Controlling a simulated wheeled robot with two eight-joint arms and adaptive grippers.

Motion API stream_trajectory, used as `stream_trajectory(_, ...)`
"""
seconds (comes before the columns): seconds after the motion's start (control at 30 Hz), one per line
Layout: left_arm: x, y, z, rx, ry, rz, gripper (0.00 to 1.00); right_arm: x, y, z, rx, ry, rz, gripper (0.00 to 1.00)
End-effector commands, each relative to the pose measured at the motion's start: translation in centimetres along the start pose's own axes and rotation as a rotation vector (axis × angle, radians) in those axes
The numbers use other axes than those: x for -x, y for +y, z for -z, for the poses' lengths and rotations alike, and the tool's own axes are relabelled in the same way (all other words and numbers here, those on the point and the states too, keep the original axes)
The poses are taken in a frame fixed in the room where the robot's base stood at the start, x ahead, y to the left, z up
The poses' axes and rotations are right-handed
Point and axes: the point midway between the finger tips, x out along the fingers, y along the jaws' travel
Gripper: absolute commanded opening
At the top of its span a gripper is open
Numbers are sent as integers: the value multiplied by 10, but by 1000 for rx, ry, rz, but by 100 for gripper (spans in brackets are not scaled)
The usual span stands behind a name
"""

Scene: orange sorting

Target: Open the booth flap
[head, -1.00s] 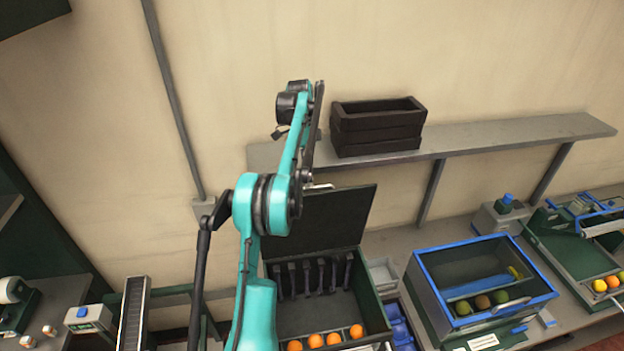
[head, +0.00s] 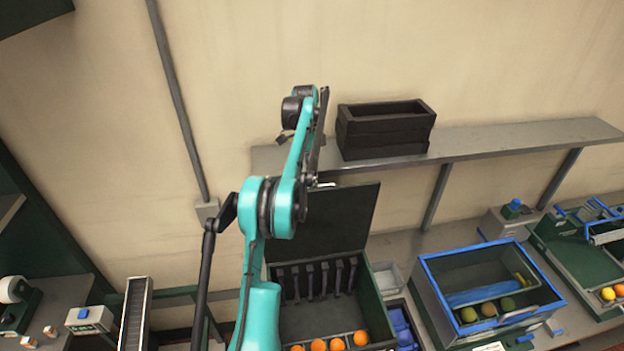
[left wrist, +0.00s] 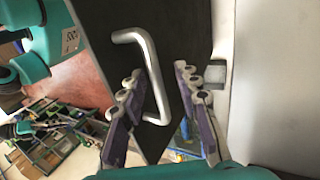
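The booth flap (head: 345,220) is a dark panel standing raised, slightly tilted, at the back of the dark green booth (head: 372,290). Its silver handle (head: 322,185) shows at the flap's upper edge, and large in the left wrist view (left wrist: 153,75). My left gripper (left wrist: 160,108) is open, with its padded fingers on either side of the handle's bar and gaps visible. In the head view my teal left arm hides much of the gripper and the flap's left part. My right gripper is in neither view.
Several oranges (head: 338,345) lie at the booth's front, with dark hanging strips (head: 323,278) behind them. A dark crate (head: 385,140) stands on the wall shelf (head: 480,140) beside my arm. A blue-rimmed glass-topped box (head: 490,250) stands to the right.

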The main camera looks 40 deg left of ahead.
Motion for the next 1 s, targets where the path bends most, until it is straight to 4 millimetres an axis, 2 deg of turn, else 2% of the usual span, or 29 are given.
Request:
stream_trajectory(0.13,15,9,0,0,0,0,32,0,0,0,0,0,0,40)
stream_trajectory(0.3,47,27,0,0,0,2,32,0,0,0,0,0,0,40)
stream_trajectory(0.5,74,41,0,0,0,4,32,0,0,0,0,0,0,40)
stream_trajectory(0.73,86,49,0,0,0,4,32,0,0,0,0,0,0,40)
stream_trajectory(1.0,88,50,0,0,0,5,32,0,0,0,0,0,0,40)
